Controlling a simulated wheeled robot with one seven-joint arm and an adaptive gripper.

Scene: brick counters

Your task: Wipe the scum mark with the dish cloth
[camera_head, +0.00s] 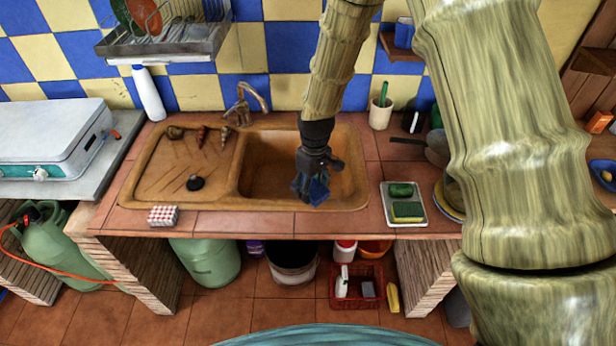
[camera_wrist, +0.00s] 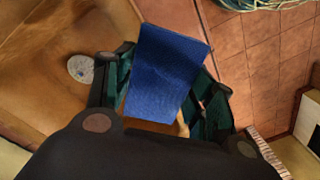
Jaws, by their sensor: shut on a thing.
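My gripper (camera_head: 310,192) is over the front part of the brown sink basin (camera_head: 268,178). It is shut on the blue dish cloth (camera_head: 320,188). In the wrist view the cloth (camera_wrist: 168,72) stands up as a flat blue piece between the dark green fingers. A pale grey round spot (camera_wrist: 81,69) shows on the basin surface to the left of the gripper in the wrist view. I cannot tell if it is the drain or the scum mark. No clear scum mark shows in the head view, where my gripper hides part of the basin.
A tap (camera_head: 245,100) stands behind the basin. A tray with sponges (camera_head: 404,205) lies right of the sink. A checkered box (camera_head: 163,215) sits at the front counter edge.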

